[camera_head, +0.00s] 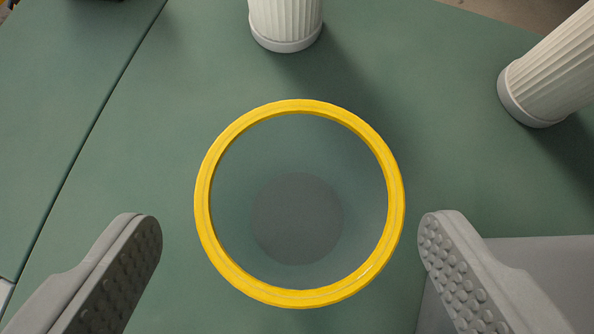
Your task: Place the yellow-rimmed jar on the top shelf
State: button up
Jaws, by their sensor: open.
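The yellow-rimmed jar (300,301) stands upright on a green surface in the middle of the view, seen from above. Its round yellow rim faces me, and a darker round bottom shows through its clear grey inside. My gripper (290,230) is open, with one grey studded finger to the left of the jar and one to the right. Gaps show between both fingers and the rim. The top shelf cannot be made out in this view.
A white ribbed column-like object (286,22) stands behind the jar, and another (550,75) is at the upper right. A grey flat block (545,262) lies at the lower right. The green surface (130,130) is clear to the left, crossed by a dark seam.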

aim_at(298, 152)
jog(key=shift+d+x, duration=0.2)
jog(key=shift+x, duration=2.6)
jog(key=shift+r, duration=0.15)
jog(key=c, duration=1.2)
jog(key=shift+o, duration=0.2)
